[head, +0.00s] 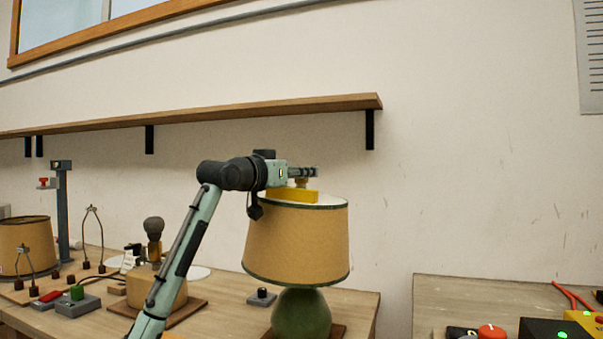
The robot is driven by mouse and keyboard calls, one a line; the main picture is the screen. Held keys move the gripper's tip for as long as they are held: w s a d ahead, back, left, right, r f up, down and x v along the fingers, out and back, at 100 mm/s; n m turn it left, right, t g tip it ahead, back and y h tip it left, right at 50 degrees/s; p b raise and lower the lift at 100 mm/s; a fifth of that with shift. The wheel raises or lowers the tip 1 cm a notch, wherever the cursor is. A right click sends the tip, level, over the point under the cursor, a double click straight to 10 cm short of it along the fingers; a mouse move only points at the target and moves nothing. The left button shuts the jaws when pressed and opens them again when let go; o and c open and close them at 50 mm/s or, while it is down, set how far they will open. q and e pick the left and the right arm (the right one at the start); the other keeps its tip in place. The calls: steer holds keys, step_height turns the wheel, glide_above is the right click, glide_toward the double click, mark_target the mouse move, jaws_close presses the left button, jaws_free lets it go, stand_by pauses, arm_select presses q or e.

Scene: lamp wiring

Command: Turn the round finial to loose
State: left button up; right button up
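The lamp has a tan shade (297,243) with dark green trim and a round green base (301,312). It stands upright near the right end of the bench. My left gripper (308,172) reaches in from the left, just above the shade's top opening. A small brass-coloured piece, likely the finial (301,183), shows directly under its fingers. I cannot tell whether the fingers close on it. A yellow bar (292,195) lies across the shade's top, below the gripper. My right gripper is not in view.
A wooden shelf (200,112) runs along the wall above. Left on the bench (235,299) are another shade (28,245), wire harps (94,237), a lamp socket on a block (155,245) and small switch boxes (77,302). A separate bench (460,290) stands at right.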

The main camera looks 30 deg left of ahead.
arm_select(q)
jaws_close()
steer(key=shift+d+n+y, duration=0.1)
steer(key=shift+n+y, duration=0.2)
steer(key=shift+y, duration=0.2)
steer(key=n+y, duration=0.2)
steer(key=y, duration=0.2)
steer(key=shift+n+g, duration=0.3)
steer(key=shift+n, duration=0.1)
steer(key=n+g+y, duration=0.1)
steer(key=n+y, duration=0.1)
steer(key=y, duration=0.1)
steer(key=n+g+y, duration=0.2)
steer(key=y, duration=0.1)
steer(key=shift+f+n+y, duration=0.1)
steer(key=shift+n+y, duration=0.2)
steer(key=shift+y, duration=0.1)
steer(key=n+g+y, duration=0.4)
steer(key=g, duration=0.2)
steer(key=shift+n, duration=0.3)
steer(key=shift+n+g+y, duration=0.65)
steer(key=shift+n+g, duration=0.6)
steer(key=shift+g, duration=0.7)
steer(key=shift+n+g+y, duration=0.65)
steer(key=shift+n+g, duration=0.6)
steer(key=shift+g, duration=0.7)
